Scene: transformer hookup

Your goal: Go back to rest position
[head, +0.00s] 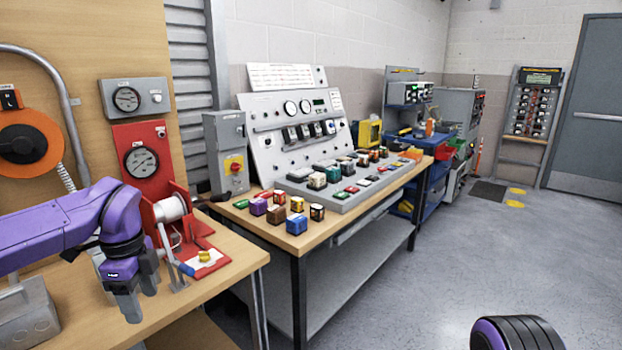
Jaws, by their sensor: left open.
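My left gripper (139,293) hangs fingers-down on my purple left arm at the left of the head view. It is open, with nothing seen between its grey fingers. It is over the front left wooden bench (225,278), in front of a red gauge stand (143,158). Whether the fingertips touch the bench top I cannot tell. A purple and black piece of my right arm shows at the bottom right edge; my right gripper is out of view.
A second bench (275,236) holds a sloped meter panel (292,133) and several small coloured blocks. A grey box (30,318) sits left of my left gripper. A red plate with a small yellow part (203,256) lies right of it. Open floor (430,270) spreads at the right.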

